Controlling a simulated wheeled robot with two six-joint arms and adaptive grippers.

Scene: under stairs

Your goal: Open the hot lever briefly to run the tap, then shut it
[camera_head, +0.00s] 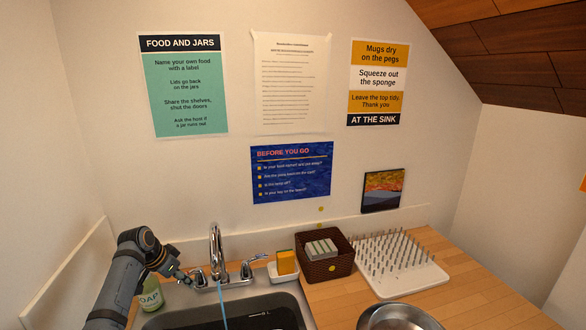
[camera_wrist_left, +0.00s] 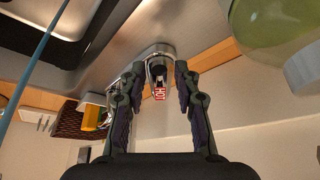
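The chrome tap (camera_head: 216,250) stands behind the sink, and a blue stream of water (camera_head: 224,308) runs from its spout. The stream also shows in the left wrist view (camera_wrist_left: 33,62). The hot lever (camera_wrist_left: 159,92), with a red HOT label, lies between the fingers of my left gripper (camera_wrist_left: 160,72). The fingers are apart, with a gap on each side of the lever. In the head view my left gripper (camera_head: 183,276) is at the left side of the tap and partly hides the hot lever. The other lever (camera_head: 255,260) points right. My right gripper is out of view.
A green soap bottle (camera_head: 151,296) stands close beside my left arm. Right of the tap are a sponge (camera_head: 287,262) in a white dish, a brown basket (camera_head: 328,268) and a white peg rack (camera_head: 400,270). A metal bowl (camera_head: 398,314) sits at the front.

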